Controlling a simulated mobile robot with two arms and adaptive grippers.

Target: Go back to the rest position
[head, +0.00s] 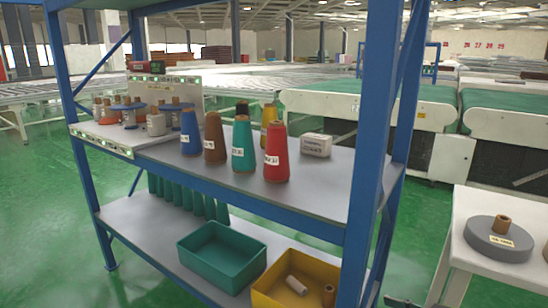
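A blue-framed shelf rack (230,178) with grey boards stands close in front. On its upper board stand a blue cone (190,133), a brown cone (214,138), a teal cone (243,146) and a red cone (276,155), all upright with white labels. A yellow cone (268,120) stands behind them. A small white box (317,146) lies to their right.
A teal bin (222,256) and a yellow bin (294,281) with small items sit on the lower board. A white table (490,268) with a grey disc (498,240) stands at right. Conveyors (372,106) lie behind. Green floor shows left of the rack.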

